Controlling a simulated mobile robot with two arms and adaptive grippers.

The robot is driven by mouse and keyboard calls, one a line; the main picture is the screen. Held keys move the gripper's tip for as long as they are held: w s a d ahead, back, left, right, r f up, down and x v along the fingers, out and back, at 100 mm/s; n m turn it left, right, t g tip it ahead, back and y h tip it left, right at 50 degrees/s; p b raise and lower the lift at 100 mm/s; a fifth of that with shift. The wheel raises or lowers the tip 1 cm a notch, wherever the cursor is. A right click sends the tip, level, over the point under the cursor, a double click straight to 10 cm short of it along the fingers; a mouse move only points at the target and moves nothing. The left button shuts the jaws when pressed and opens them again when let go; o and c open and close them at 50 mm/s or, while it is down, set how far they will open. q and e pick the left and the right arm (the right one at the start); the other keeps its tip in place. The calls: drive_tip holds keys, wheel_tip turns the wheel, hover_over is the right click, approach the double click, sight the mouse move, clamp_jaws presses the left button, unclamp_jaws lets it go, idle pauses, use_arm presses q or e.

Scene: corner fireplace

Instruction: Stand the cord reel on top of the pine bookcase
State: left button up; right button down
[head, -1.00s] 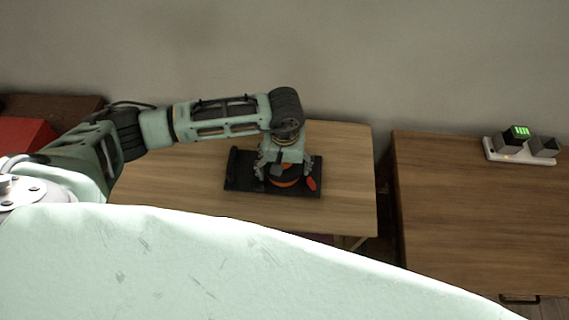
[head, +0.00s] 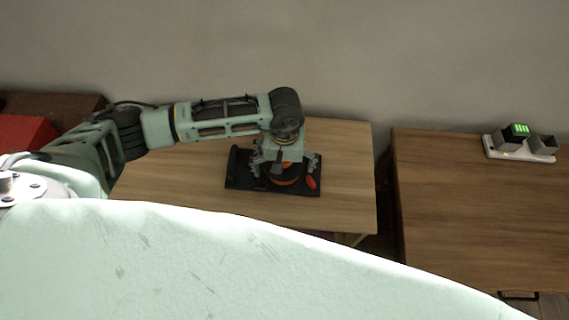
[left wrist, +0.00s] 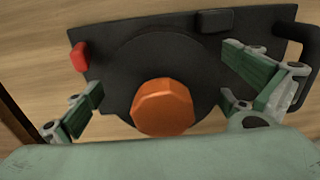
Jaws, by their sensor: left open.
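The cord reel appears to be the dark round disc with an orange hub (left wrist: 163,107), lying flat on a black rectangular board (left wrist: 110,55) with a handle at one side. In the head view the orange part (head: 285,181) shows under my left gripper (head: 284,168), and the board (head: 240,181) lies on a light wooden table (head: 345,170). My left gripper is open, its fingers (left wrist: 165,104) spread on either side of the hub, not closed on it. The gripper hides part of the reel. I cannot identify the pine bookcase with certainty.
A brown wooden cabinet (head: 475,215) stands to the right across a narrow gap. A white charger with a green display (head: 522,157) sits at its back. A red box (head: 25,138) is at far left. A wall runs close behind.

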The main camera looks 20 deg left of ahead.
use_arm(q)
wheel_tip(320, 180, up, 11)
drive_tip(key=b, duration=0.3)
drive_tip(key=shift+r, duration=0.55)
